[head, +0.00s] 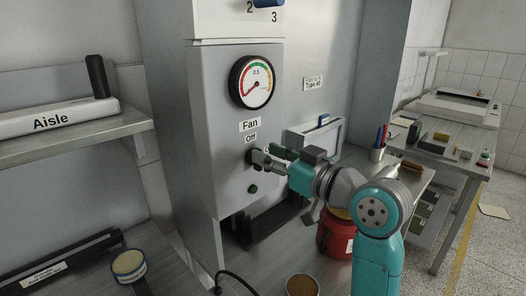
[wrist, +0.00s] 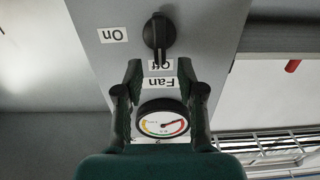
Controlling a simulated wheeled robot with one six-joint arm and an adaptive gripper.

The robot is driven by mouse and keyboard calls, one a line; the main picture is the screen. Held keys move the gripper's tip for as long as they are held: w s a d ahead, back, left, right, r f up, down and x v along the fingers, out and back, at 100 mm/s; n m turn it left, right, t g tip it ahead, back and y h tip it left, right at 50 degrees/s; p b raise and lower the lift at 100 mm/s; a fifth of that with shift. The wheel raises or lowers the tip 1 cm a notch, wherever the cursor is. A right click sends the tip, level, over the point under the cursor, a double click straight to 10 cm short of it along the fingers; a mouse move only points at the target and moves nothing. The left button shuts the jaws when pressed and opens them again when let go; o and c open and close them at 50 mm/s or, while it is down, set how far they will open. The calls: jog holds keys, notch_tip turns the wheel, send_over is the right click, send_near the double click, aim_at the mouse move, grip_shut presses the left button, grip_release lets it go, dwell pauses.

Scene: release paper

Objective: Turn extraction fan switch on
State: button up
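The fan switch is a black rotary knob, seen upside down in the wrist view (wrist: 158,35) and on the front of the grey panel in the head view (head: 252,157). Its pointer is toward the "Off" label (head: 250,137). The "On" label (wrist: 113,34) is clear in the wrist view and mostly hidden by my gripper in the head view. My gripper (wrist: 160,66) is open, its dark green fingers apart on either side of the pointer's end. In the head view my gripper (head: 268,159) is close to the knob; contact cannot be told.
A round gauge (head: 253,82) sits above the "Fan" label (head: 250,125). A dark green button or lamp (head: 252,189) is below the knob. A red container (head: 336,236) stands under my arm. A pen cup (head: 377,153) is to the right.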

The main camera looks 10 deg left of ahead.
jog(key=shift+x, duration=1.2)
grip_shut()
jog(key=m, duration=0.4)
jog(key=shift+w+d+f+m, duration=0.2)
jog(key=shift+w+d+m, duration=0.1)
jog(key=shift+w, duration=0.1)
jog(key=shift+w+d+f+m, duration=0.15)
jog(key=shift+f+m, duration=0.25)
jog(key=shift+m, duration=1.8)
jog(key=shift+w+d+f+m, duration=0.1)
jog(key=shift+w+f+m, duration=0.2)
jog(key=shift+m, duration=1.9)
jog(key=shift+w+d+f+m, duration=0.1)
jog(key=shift+f+m, duration=0.35)
jog(key=shift+m, duration=1.75)
